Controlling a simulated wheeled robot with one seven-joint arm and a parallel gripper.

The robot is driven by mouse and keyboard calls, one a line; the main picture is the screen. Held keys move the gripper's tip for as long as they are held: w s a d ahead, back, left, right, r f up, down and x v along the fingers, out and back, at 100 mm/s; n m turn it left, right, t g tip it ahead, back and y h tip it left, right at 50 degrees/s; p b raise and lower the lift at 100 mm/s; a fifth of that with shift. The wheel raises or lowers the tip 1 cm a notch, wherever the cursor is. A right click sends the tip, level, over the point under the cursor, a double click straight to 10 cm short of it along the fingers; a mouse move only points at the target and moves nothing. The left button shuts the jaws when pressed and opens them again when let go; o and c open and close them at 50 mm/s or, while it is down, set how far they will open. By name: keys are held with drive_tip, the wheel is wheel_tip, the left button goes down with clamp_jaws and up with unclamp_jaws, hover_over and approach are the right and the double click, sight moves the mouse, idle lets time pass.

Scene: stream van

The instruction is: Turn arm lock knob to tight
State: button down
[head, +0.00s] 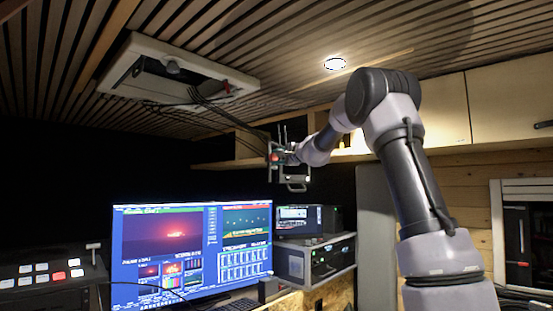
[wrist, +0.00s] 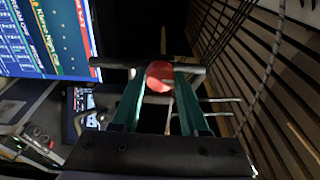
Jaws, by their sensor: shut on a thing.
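A round red knob (wrist: 159,76) sits between the two green fingers of my gripper (wrist: 160,88) in the wrist view. The fingers close on it from both sides, and its front face shows between their tips. A grey horizontal bar (wrist: 115,63) runs behind the knob. In the head view my gripper (head: 280,158) is at the end of my raised arm, right of the dark gap above the monitor. A small red spot, the knob (head: 274,157), shows at its left end. Any tight or loose marking is too small to read.
A lit monitor (head: 190,250) stands below my gripper, with rack equipment (head: 315,262) to its right. A white ceiling panel (head: 175,72) with hanging cables is above left. Wooden cabinets (head: 500,100) line the right. Slatted ceiling (wrist: 270,70) is close in the wrist view.

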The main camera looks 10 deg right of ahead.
drive_tip(key=shift+c, duration=2.1)
unclamp_jaws()
drive_tip(key=v, duration=1)
drive_tip(key=shift+s, duration=0.35)
drive_tip(key=shift+d, duration=0.15)
